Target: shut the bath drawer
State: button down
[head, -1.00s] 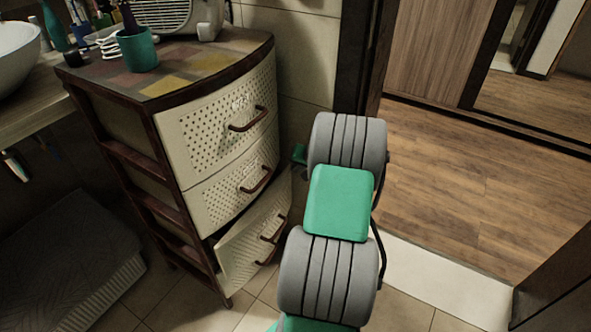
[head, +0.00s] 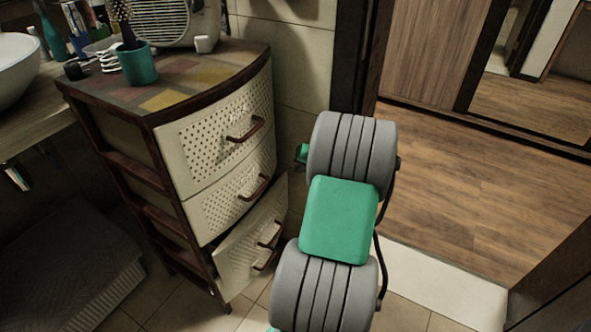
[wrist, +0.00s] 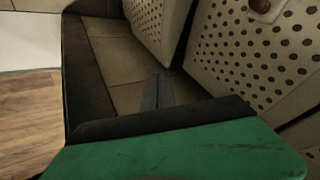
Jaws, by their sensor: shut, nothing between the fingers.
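The drawer unit (head: 138,190) stands left of centre in the head view, with cream perforated fronts and brown handles. The upper (head: 205,140) and middle (head: 228,200) drawers look closed. In the wrist view perforated cream fronts (wrist: 265,55) fill the right and top. My gripper (wrist: 157,92) is shut and empty there, close to the fronts; contact cannot be told. In the head view my arm hides most of it.
The unit's top holds a teal cup (head: 138,64) with brushes and a white appliance (head: 165,22). A doorway with wooden floor (head: 450,190) is at the right.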

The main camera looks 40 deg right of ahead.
jog(key=s+a+r+m+t+y+p, duration=0.1)
jog(key=s+a+m+y+p, duration=0.1)
jog(key=s+a+p, duration=0.4)
jog(key=s+a+r+m+y+p, duration=0.1)
jog(key=s+a+m+y+p, duration=0.1)
jog(key=s+p, duration=0.35)
jog(key=b, duration=0.4)
send_near(271, 207)
notch_tip(271, 207, down, 4)
jog(key=w, duration=0.1)
jog(key=w+a+b, duration=0.1)
jog(key=shift+w+a+f, duration=0.1)
jog(key=shift+w+a, duration=0.1)
jog(key=shift+w, duration=0.2)
jog(key=shift+w+a, duration=0.1)
jog(key=shift+w, duration=0.35)
